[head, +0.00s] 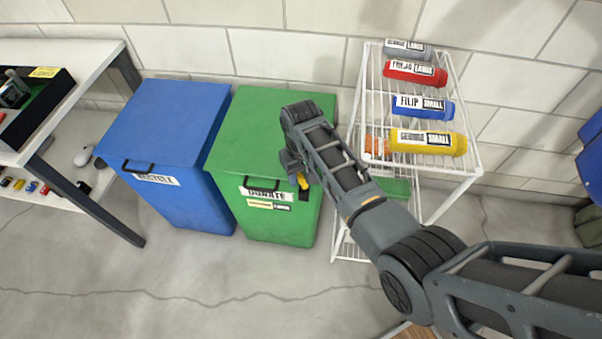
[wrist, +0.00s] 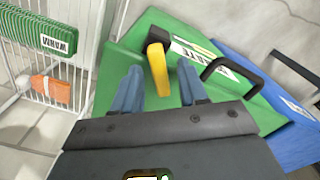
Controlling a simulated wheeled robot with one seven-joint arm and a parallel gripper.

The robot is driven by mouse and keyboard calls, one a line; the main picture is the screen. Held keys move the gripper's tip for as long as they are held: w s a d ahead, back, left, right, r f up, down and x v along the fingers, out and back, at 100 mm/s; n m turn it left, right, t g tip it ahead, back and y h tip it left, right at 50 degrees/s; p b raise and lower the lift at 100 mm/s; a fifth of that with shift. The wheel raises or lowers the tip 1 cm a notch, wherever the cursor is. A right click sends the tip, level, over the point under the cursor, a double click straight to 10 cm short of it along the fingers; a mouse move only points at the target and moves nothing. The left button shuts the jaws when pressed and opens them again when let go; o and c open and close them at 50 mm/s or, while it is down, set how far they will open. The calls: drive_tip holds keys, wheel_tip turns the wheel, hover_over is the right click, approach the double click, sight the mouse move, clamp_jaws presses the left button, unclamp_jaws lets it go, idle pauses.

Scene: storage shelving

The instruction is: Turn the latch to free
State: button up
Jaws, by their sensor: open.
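The latch is a yellow lever on a black pivot (wrist: 158,70), mounted on the front of the green DONATE bin (head: 268,130). In the wrist view the lever points down the picture, toward my gripper. The latch's yellow part also shows in the head view (head: 303,181), beside my gripper (head: 296,168). In the wrist view my gripper (wrist: 159,82) is open, with one blue-grey finger on each side of the lever. There are visible gaps between lever and fingers, and the gripper holds nothing. The bin also fills the wrist view's middle (wrist: 118,62); its lid looks closed.
A black handle (wrist: 232,72) sits close to the latch. The blue RECYCLE bin (head: 165,120) stands left of the green one. A white wire rack (head: 470,165) with several labelled bottles stands to the right. A white table (head: 70,50) is at far left.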

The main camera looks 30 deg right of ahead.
clamp_jaws()
idle(0.4)
drive_tip(key=shift+r+n, duration=0.1)
drive_tip(key=shift+n, duration=0.3)
drive_tip(key=n+p, duration=0.1)
drive_tip(key=n, duration=0.1)
drive_tip(key=n+p, duration=0.1)
drive_tip(key=n, duration=0.1)
drive_tip(key=shift+s+a+n, duration=0.1)
drive_tip(key=shift+a+n, duration=0.2)
drive_tip(key=shift+a, duration=0.1)
drive_tip(key=n, duration=0.1)
drive_tip(key=n+p, duration=0.1)
drive_tip(key=n, duration=0.1)
drive_tip(key=n+p, duration=0.1)
drive_tip(key=n, duration=0.1)
drive_tip(key=shift+s+a, duration=0.2)
drive_tip(key=shift+a, duration=0.15)
drive_tip(key=shift+n, duration=0.3)
unclamp_jaws()
